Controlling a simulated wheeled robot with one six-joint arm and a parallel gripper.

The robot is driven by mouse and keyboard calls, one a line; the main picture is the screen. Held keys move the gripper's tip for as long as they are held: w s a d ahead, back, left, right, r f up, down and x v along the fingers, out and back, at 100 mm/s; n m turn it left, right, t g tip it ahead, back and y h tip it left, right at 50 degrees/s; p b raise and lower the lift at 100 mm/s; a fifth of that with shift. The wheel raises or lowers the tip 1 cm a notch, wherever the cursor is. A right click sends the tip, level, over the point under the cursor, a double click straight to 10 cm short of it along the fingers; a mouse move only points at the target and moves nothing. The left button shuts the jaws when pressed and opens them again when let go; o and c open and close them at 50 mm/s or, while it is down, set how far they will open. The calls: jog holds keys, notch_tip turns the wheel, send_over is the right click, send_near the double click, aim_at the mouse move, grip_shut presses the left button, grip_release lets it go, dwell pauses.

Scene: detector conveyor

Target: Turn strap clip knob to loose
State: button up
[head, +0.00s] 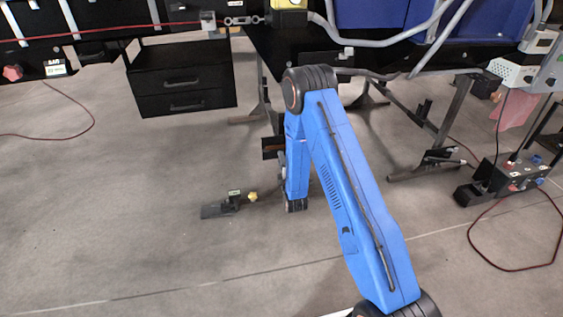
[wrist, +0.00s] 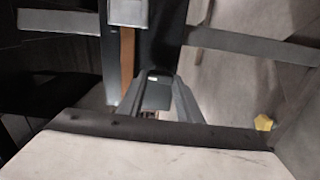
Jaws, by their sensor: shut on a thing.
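In the wrist view, my gripper (wrist: 157,76) has its two grey fingers closed on a small dark block (wrist: 156,96) with a pale label. I cannot tell from this view what the block belongs to. In the head view, my blue arm hides the gripper. A small black device (head: 222,208) with a pale label and a yellow knob (head: 253,196) lies on the floor left of my arm. A yellow piece (wrist: 263,122) shows at the right of the wrist view, apart from the fingers. The knob's setting is too small to read.
A black drawer cabinet (head: 183,88) stands at the back left, under the dark bench. Grey metal legs (head: 440,125) and a black control box (head: 512,180) with a red cable stand at the right. Open concrete floor (head: 110,240) lies at the front left.

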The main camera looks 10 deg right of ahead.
jog(key=shift+f+n, duration=0.1)
jog(key=shift+n, duration=0.2)
jog(key=shift+a, duration=0.1)
jog(key=o, duration=1)
jog(key=shift+o, duration=0.2)
jog(key=s, duration=1.7)
jog(key=shift+s, duration=0.25)
